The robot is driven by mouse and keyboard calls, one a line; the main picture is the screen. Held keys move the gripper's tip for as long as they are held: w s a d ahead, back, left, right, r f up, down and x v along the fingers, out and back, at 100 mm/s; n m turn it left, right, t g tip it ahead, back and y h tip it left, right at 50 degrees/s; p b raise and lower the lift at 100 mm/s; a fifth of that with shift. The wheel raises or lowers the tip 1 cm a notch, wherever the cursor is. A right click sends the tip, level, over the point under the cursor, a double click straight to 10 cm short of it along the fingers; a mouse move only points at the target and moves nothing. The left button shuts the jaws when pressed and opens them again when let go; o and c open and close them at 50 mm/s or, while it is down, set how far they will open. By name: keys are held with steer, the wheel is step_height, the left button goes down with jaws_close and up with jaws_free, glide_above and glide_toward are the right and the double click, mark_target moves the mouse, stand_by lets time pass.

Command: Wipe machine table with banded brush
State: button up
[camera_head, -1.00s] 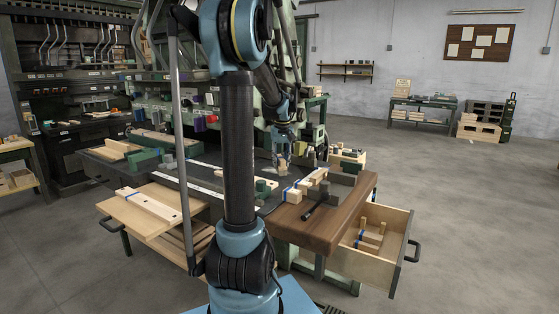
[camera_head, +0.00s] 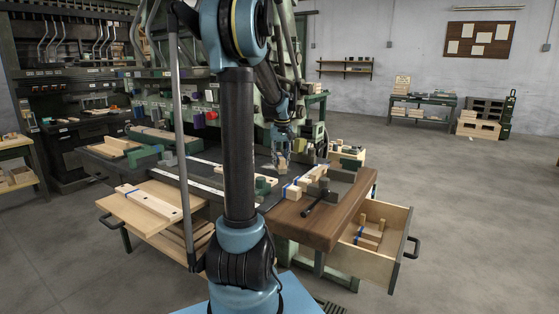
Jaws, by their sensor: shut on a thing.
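The dark machine table (camera_head: 200,178) runs across the middle of the view, partly hidden behind my arm. My gripper (camera_head: 283,154) is over its far right part, small and far off. It is shut on a small light wood-coloured thing (camera_head: 284,162), which seems to be the brush. I cannot make out its band or bristles, or whether it touches the table. Wooden pieces with a blue band (camera_head: 291,191) lie on the table just nearer than the gripper.
A thick brown wooden top (camera_head: 325,228) with a black-handled tool (camera_head: 315,205) is at the near right. An open drawer (camera_head: 380,268) juts out below, with wooden pieces inside. A wooden board (camera_head: 150,202) sticks out at the left. Green blocks stand along the table.

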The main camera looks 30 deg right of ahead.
steer(key=shift+f, duration=0.55)
